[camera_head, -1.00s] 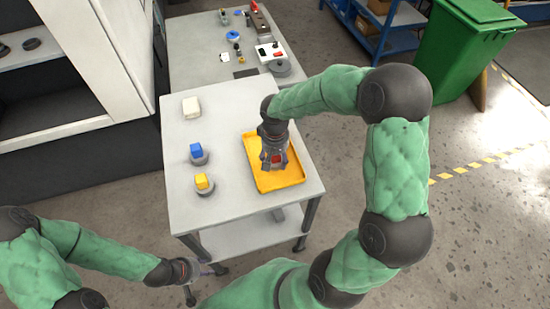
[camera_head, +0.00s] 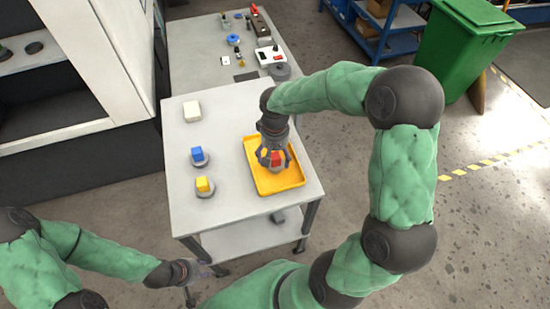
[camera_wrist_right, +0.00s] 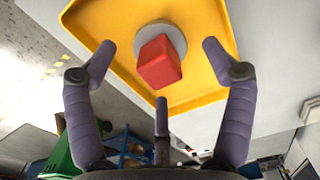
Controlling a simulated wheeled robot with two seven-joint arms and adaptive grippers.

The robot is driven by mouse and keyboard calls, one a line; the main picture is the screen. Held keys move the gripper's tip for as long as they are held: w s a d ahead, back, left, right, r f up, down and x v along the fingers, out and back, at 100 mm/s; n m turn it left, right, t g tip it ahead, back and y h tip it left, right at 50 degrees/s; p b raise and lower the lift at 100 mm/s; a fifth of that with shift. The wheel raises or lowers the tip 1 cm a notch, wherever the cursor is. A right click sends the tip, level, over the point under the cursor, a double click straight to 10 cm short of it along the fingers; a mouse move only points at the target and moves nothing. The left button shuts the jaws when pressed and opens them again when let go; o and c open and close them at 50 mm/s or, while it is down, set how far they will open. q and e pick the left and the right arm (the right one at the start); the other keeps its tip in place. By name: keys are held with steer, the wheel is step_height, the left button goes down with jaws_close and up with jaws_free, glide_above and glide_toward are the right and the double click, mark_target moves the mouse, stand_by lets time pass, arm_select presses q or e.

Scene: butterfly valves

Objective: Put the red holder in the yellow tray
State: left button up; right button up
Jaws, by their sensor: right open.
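The red holder, a red block (camera_head: 277,159) on a round grey base, sits inside the yellow tray (camera_head: 291,184) on the grey table. In the right wrist view the red block (camera_wrist_right: 158,62) and its base rest on the floor of the yellow tray (camera_wrist_right: 208,15). My right gripper (camera_head: 272,163) is over the tray, its fingers spread open around the red holder. In the right wrist view gaps show between the fingers and the block. My left gripper (camera_head: 198,271) is low in front of the table; its fingers are too unclear to read.
A blue block (camera_head: 197,154) and a yellow block (camera_head: 203,184) stand on round grey bases left of the tray. A white block (camera_head: 192,110) lies further back. A second table (camera_head: 200,60) behind holds several small parts. A green bin (camera_head: 465,45) stands at the right.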

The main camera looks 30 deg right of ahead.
step_height(320, 180, up, 8)
steer(key=shift+f+p, duration=0.1)
steer(key=shift+p, duration=0.8)
